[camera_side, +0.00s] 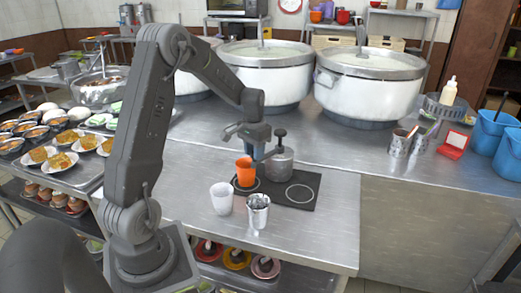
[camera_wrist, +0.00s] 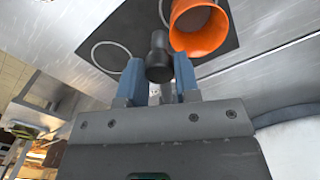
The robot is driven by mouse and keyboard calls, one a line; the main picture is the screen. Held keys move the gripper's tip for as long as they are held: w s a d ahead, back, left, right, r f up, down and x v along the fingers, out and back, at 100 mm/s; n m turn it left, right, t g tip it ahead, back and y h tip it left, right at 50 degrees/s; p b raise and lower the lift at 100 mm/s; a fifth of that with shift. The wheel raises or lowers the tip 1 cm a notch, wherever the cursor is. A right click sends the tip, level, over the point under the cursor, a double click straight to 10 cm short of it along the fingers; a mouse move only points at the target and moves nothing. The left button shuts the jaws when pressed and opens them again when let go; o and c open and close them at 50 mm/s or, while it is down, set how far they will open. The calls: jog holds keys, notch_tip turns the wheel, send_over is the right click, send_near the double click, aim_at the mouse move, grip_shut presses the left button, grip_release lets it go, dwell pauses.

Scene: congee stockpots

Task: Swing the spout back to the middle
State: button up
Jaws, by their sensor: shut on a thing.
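A steel pump pot (camera_side: 281,161) with a dark knob on top stands at the back of a black mat (camera_side: 312,184). Its thin spout reaches left, toward the orange cup. My gripper (camera_side: 257,152) is just left of the pot and above the cup. In the wrist view my blue fingers (camera_wrist: 158,80) are shut on a dark cylindrical piece (camera_wrist: 158,58), which looks like the spout's grip; a thin rod shows beyond it. The orange cup (camera_side: 245,172) stands over the mat's left ring; it also shows in the wrist view (camera_wrist: 200,28). The right ring is empty.
A white cup (camera_side: 222,198) and a steel cup of utensils (camera_side: 258,212) stand in front of the mat. Large stockpots (camera_side: 368,85) line the back. Trays of food (camera_side: 62,150) are on the left. The counter right of the mat is clear.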

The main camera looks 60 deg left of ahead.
aim_at(265, 155)
jog(key=shift+w+d, duration=0.3)
jog(key=shift+d, duration=0.55)
jog(key=shift+w+d, duration=0.55)
jog(key=shift+d, duration=0.35)
jog(key=shift+w+d, duration=0.65)
jog(key=shift+d, duration=0.1)
